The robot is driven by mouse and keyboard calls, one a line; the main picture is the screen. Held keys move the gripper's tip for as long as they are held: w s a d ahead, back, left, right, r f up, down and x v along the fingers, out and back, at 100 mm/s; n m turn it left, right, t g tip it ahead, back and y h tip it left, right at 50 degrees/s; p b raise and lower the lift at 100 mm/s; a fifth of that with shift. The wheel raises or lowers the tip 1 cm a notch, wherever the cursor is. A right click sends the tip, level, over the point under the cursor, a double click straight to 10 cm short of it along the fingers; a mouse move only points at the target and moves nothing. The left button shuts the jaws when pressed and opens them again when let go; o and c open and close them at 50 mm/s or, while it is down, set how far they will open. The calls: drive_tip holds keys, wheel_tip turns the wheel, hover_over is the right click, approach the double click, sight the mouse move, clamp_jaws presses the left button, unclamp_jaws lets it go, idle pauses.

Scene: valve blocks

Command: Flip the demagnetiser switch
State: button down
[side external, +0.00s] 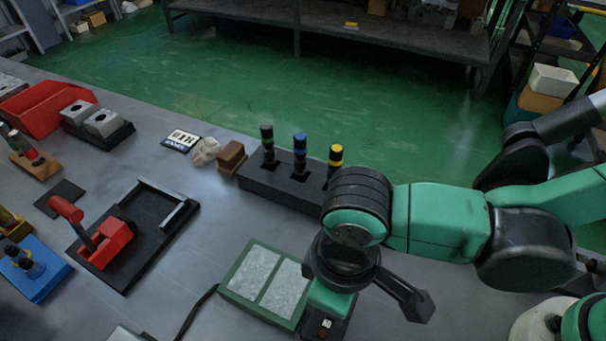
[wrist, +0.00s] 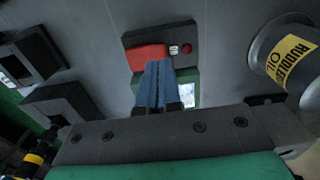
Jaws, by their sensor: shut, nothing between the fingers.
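The demagnetiser shows in the side view as a green-framed unit (side external: 233,290) with two grey panels, beside a small black control panel (side external: 338,327) with red and white details. In the wrist view the control panel (wrist: 180,35) carries a red block, a small white-marked part (wrist: 174,50) and a round red button (wrist: 187,48). I cannot tell for sure which of these is the switch. My gripper (wrist: 158,66) is shut and empty, its blue-grey fingertips overlapping the red block (wrist: 147,56) in view. Contact cannot be told. The side view hides the fingers behind my wrist.
A black block with several dark posts (side external: 278,188) stands behind my wrist. A black fixture with a red lever clamp (side external: 105,240) lies left. In the wrist view, a grey can with a yellow oil label (wrist: 291,59) stands right and black fixtures (wrist: 30,58) left. Bench between is clear.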

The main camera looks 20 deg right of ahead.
drive_tip(key=shift+f, duration=0.8)
drive_tip(key=shift+r, duration=3.55)
drive_tip(key=w+d+r+m+t, duration=0.2)
drive_tip(key=w+d+m+t, duration=0.1)
drive_tip(key=d, duration=0.9)
drive_tip(key=w+d+r+m+t, duration=0.1)
drive_tip(key=w+d+m+t, duration=0.3)
drive_tip(key=d, duration=0.8)
drive_tip(key=shift+w+d+r+m, duration=0.3)
drive_tip(key=shift+w+r+m, duration=0.05)
drive_tip(key=shift+w+m, duration=0.7)
